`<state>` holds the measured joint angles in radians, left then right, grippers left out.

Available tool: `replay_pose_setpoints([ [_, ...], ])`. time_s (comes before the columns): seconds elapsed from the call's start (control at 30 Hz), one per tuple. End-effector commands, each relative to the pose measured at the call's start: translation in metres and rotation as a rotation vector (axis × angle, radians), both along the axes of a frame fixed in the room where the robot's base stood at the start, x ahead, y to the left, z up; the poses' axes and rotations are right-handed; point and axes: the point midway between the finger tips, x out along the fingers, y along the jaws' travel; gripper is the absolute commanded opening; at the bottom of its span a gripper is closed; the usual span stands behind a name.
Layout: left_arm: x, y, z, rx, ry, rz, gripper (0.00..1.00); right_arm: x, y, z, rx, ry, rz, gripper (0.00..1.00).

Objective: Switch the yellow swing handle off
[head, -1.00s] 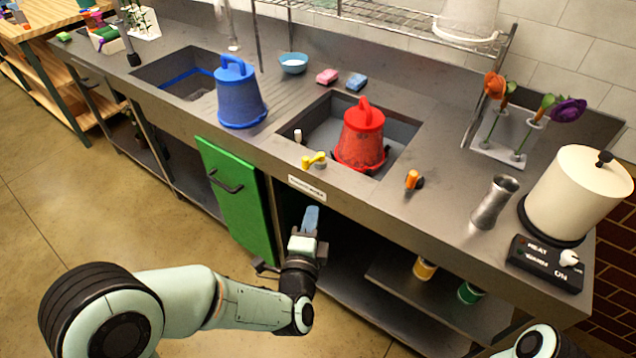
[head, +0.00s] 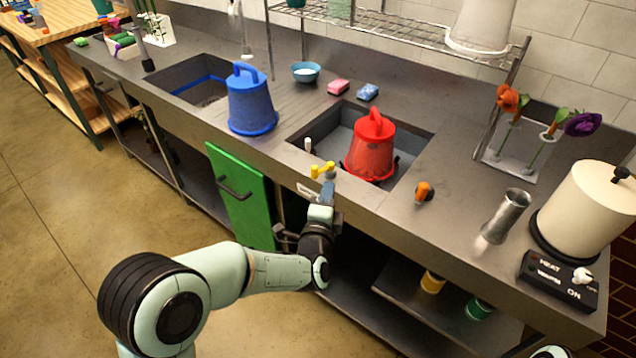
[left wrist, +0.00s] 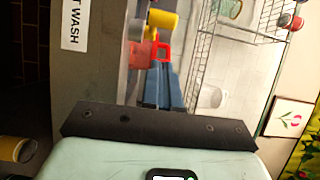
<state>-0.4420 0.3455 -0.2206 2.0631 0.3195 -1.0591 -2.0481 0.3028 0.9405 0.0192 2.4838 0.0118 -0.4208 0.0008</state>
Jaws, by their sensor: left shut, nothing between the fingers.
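The yellow swing handle (head: 322,171) is on the front rim of the counter, before the right sink with the red bucket (head: 369,150). My left gripper (head: 327,190) is shut and empty, its blue fingers just below and in front of the handle. In the left wrist view the yellow handle (left wrist: 162,20) shows beyond the blue fingers (left wrist: 163,86). I cannot tell whether they touch it. A label ending in "WASH" (left wrist: 75,22) is on the counter front. My right gripper is not in view.
A blue bucket (head: 251,102) stands left of the red one. A green cabinet door (head: 240,197) is below, left of my left gripper.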

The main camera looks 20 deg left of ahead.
Motion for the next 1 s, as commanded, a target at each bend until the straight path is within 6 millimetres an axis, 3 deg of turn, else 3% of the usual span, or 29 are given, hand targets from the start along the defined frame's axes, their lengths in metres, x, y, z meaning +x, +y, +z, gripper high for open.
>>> replay_pose_setpoints([
  [0.3,0.026,0.03,-0.001,-0.001,0.001,0.002,0.0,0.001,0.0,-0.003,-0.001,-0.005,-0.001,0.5],
  [1.0,0.026,0.033,-0.001,-0.001,0.001,-0.037,0.0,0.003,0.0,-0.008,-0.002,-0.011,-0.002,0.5],
])
